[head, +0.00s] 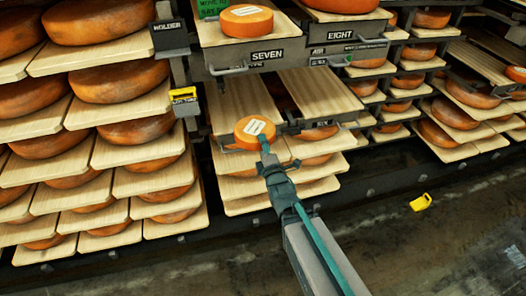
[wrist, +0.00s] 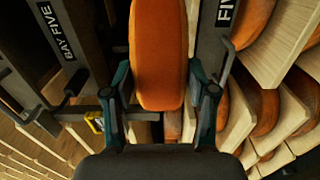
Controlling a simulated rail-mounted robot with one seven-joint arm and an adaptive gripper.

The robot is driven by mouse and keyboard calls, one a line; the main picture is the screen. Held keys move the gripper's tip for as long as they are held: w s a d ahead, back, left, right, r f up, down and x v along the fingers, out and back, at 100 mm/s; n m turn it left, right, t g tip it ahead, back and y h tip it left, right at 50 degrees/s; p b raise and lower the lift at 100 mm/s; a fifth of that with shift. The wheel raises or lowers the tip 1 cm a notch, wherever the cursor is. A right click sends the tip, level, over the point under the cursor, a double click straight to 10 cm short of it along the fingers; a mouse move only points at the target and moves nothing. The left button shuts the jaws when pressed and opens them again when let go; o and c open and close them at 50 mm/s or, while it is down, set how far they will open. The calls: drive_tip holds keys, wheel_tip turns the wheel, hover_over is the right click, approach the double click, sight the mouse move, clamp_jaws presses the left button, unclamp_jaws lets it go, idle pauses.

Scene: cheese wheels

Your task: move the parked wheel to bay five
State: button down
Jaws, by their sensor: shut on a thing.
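An orange cheese wheel (head: 249,139) with a white label on top is held at the front of the lower left bay, below the bay marked SEVEN. My gripper (head: 267,150) reaches it from the front and is shut on it. In the wrist view the wheel (wrist: 158,60) sits between the two fingers (wrist: 160,95). A BAY FIVE plate (wrist: 57,32) is left of the wheel there. The bare board (head: 228,108) of that bay extends behind the wheel. I cannot tell whether the wheel touches the board.
A second labelled wheel (head: 246,21) lies on the board above SEVEN (head: 267,56). An empty board (head: 320,92) is in the bay to the right. Metal handles and rails edge the bays. Full racks stand on both sides. A yellow object (head: 420,202) lies on the floor.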

sight(254, 122)
drive_tip(key=shift+w+a+b, duration=0.15)
drive_tip(key=shift+w+b, duration=0.3)
drive_tip(key=shift+b, duration=2.4)
drive_tip(key=shift+w+a+r+p, duration=0.1)
drive_tip(key=shift+w+r+p, duration=0.15)
drive_tip(key=shift+w+p, duration=0.2)
drive_tip(key=shift+p+x, duration=2.6)
drive_tip(key=shift+x, duration=2.8)
drive_tip(key=shift+s+f+b, duration=0.15)
drive_tip(key=shift+f+b, duration=1.15)
drive_tip(key=shift+b, duration=0.05)
drive_tip(key=shift+f+b, duration=0.25)
drive_tip(key=shift+b, duration=0.05)
drive_tip(key=shift+c, duration=1.3)
unclamp_jaws()
